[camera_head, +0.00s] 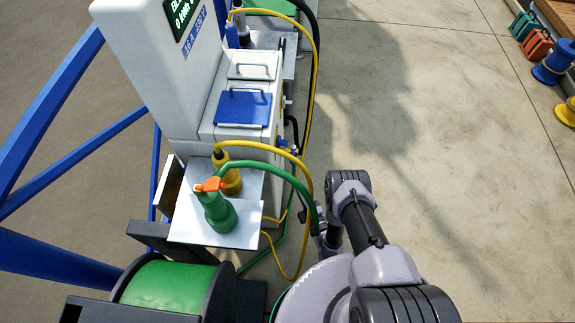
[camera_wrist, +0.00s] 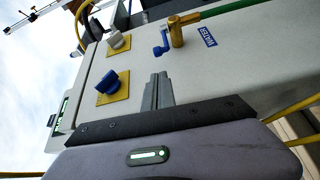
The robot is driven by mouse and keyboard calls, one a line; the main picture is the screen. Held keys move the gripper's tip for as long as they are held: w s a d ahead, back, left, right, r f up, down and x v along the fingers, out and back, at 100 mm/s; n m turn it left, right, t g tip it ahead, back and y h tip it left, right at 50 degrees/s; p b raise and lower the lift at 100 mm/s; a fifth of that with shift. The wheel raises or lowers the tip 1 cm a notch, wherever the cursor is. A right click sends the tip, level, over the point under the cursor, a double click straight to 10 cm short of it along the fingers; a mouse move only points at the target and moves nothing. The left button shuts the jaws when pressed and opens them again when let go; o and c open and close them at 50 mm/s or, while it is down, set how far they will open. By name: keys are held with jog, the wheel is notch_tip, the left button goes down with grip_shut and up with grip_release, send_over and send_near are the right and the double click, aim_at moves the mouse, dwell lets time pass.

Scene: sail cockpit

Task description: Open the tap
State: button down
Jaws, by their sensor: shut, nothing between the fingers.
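In the wrist view the tap is a brass fitting (camera_wrist: 177,32) on a pale cabinet face, with a blue lever handle (camera_wrist: 161,43) beside it. A green hose (camera_wrist: 215,10) runs from the brass body towards the upper right. My gripper (camera_wrist: 158,78) is shut and empty. Its grey fingertips point towards the tap and appear just short of the blue handle, with pale panel showing between them. In the head view my arm reaches to the right side of the white pedestal (camera_head: 178,70); the fingertips and tap cannot be made out clearly there.
A blue label (camera_wrist: 207,36) is beside the tap. A blue knob (camera_wrist: 107,82) and a pale knob (camera_wrist: 118,42) sit on yellow plates. In the head view a yellow cable (camera_head: 314,75) loops near my arm. A green nozzle (camera_head: 218,212) stands on a shelf. Open floor lies right.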

aim_at(293, 155)
jog(key=b+x, duration=0.3)
jog(key=x, duration=0.6)
jog(key=shift+w+a, duration=0.2)
